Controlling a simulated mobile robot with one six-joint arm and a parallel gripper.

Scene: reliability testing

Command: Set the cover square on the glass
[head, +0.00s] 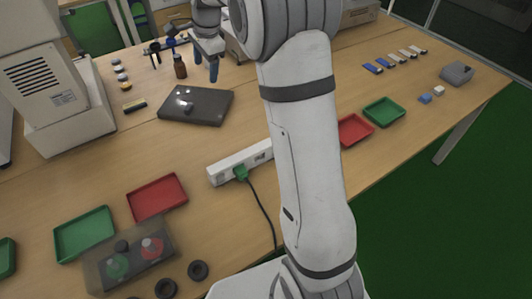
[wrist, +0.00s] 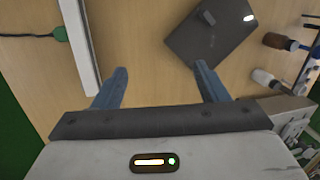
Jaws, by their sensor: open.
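A dark grey flat slab (head: 208,113) with a small raised knob lies on the table left of centre; I take it for the cover. It also shows in the wrist view (wrist: 222,42), cut off by the top edge, with a small dark block and a bright white spot on it. No separate glass can be made out; whether it is under the slab I cannot tell. My gripper (head: 206,66) is above the table, behind the slab and to its right. In the wrist view its two blue fingers (wrist: 160,72) are apart with nothing between them.
A brown bottle (head: 180,69) stands behind the slab. A white power strip (head: 227,166) with a green plug lies in front of it. A large pale machine (head: 68,120) stands at left. Red (head: 157,196) and green (head: 84,233) trays lie near the front. Bare wood surrounds the slab's front.

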